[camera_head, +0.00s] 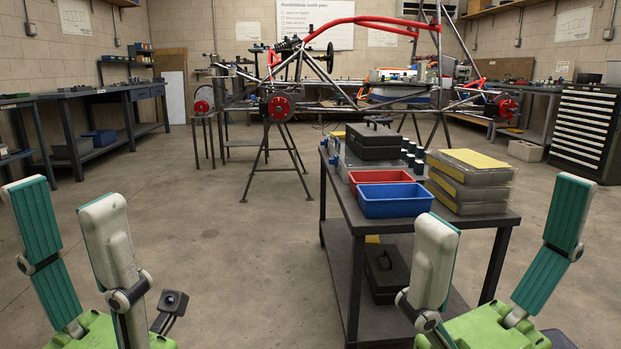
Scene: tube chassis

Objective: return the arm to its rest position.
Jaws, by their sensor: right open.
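My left gripper (72,222) is at the lower left of the head view. Its two teal and white fingers point up and stand wide apart, with nothing between them. My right gripper (500,240) is at the lower right. Its fingers also point up and stand wide apart, with nothing between them. Its left finger overlaps the lower part of the work cart in the picture. The lower parts of both grippers are cut off by the bottom edge.
A dark cart (340,200) stands ahead, right of centre, bearing a red bin (381,178), a blue bin (395,200), stacked cases (470,181) and a black case (372,141). A tube chassis (330,75) rests on stands behind. The floor (235,255) left of the cart is clear.

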